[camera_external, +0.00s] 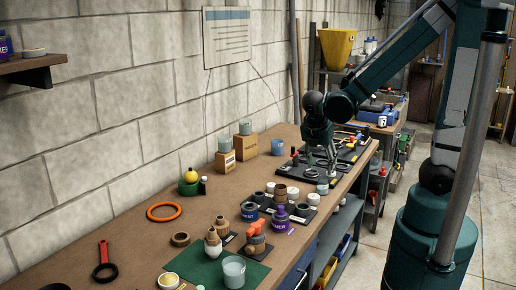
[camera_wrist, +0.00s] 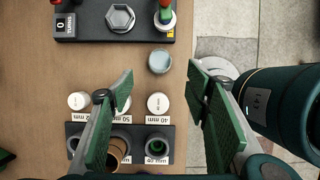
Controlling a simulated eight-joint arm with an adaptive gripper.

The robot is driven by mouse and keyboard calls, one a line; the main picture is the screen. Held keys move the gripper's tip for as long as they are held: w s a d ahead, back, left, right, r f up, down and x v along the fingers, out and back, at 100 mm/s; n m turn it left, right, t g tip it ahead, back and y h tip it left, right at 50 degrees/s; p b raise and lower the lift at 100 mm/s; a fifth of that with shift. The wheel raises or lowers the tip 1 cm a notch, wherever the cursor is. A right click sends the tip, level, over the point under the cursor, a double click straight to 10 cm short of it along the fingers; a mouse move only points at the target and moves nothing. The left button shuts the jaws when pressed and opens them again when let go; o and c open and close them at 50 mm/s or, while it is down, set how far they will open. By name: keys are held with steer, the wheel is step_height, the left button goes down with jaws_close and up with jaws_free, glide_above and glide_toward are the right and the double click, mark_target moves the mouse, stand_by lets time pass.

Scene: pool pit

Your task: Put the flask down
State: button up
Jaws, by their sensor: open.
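My gripper (camera_external: 321,164) hangs over the bench near its right edge, pointing down. In the wrist view its green-padded fingers (camera_wrist: 163,80) are wide apart with nothing held between them. A small round grey-blue lidded thing, perhaps the flask (camera_wrist: 159,61), stands on the bare wood just beyond the fingertips. In the external view a small pale cylinder (camera_external: 322,186), likely the same thing, stands upright below my gripper. It appears apart from both fingers. I cannot tell for certain that it is the flask.
A dark socket tray (camera_wrist: 150,146) with white size labels lies under the fingers. A black tool board (camera_wrist: 85,22) lies beyond. Purple bottle (camera_external: 280,219), orange ring (camera_external: 164,212) and green mat (camera_external: 205,272) are nearer the camera. Bare wood lies left of the trays.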

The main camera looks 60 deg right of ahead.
steer(key=shift+r, duration=0.1)
steer(key=s+a+r+m+t+y, duration=0.2)
steer(key=a+r+m+t, duration=0.1)
steer(key=r+m, duration=0.4)
steer(key=s+a+r+m+t+y, duration=0.2)
steer(key=a+r+m+t, duration=0.2)
steer(key=r+m, duration=0.3)
steer(key=m, duration=0.4)
steer(key=shift+a, duration=0.3)
steer(key=shift+s, duration=0.1)
stand_by(1.1)
